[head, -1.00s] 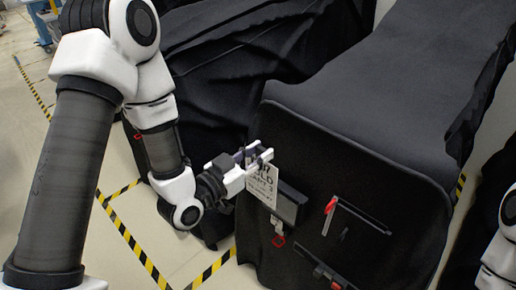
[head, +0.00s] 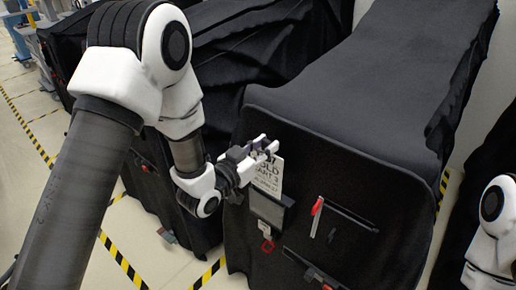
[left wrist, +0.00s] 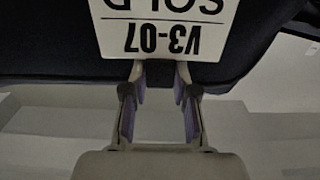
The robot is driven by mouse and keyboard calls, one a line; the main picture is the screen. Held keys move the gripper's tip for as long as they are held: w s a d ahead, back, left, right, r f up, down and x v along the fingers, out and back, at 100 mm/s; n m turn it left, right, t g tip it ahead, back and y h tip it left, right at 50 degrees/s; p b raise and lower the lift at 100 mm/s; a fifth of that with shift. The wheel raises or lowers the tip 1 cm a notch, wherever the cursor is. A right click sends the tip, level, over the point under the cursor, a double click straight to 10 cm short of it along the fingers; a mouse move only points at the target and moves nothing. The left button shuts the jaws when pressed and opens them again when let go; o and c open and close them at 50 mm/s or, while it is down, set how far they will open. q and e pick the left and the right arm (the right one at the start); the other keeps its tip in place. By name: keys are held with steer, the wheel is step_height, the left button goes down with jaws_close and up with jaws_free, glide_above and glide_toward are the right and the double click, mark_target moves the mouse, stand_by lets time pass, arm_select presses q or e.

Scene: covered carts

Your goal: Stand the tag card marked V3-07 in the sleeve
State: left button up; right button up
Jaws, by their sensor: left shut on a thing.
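My left gripper (head: 264,150) is shut on the top edge of the white tag card (head: 267,175). The card stands roughly upright in front of the black cart cover. In the left wrist view the card (left wrist: 165,35) appears upside down and reads V3-07 and SOLD, with the fingertips (left wrist: 158,75) at its edge. The dark sleeve (head: 268,212) is on the cover directly below the card. The card's lower end meets the sleeve's mouth in the picture; I cannot tell whether it is inside or just in front. My right gripper is out of view.
A red-ended marker (head: 317,214) and a dark strip (head: 352,217) are on the cover right of the sleeve. A small label with a red loop (head: 267,245) hangs below the sleeve. Another covered cart (head: 185,225) stands left. Yellow-black tape (head: 120,258) marks the floor.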

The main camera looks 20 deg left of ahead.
mark_target(265, 182)
arm_select(q)
steer(key=shift+w+d+f, duration=0.15)
steer(key=shift+w+f, duration=0.1)
steer(key=shift+w, duration=0.45)
step_height(265, 182, down, 2)
steer(key=shift+s+f+b, duration=0.1)
steer(key=shift+f+b, duration=0.05)
steer(key=shift+b, duration=0.7)
step_height(265, 182, down, 8)
steer(key=b, duration=0.7)
steer(key=shift+f+b, duration=0.9)
steer(key=shift+f, duration=0.2)
steer(key=o, duration=1.1)
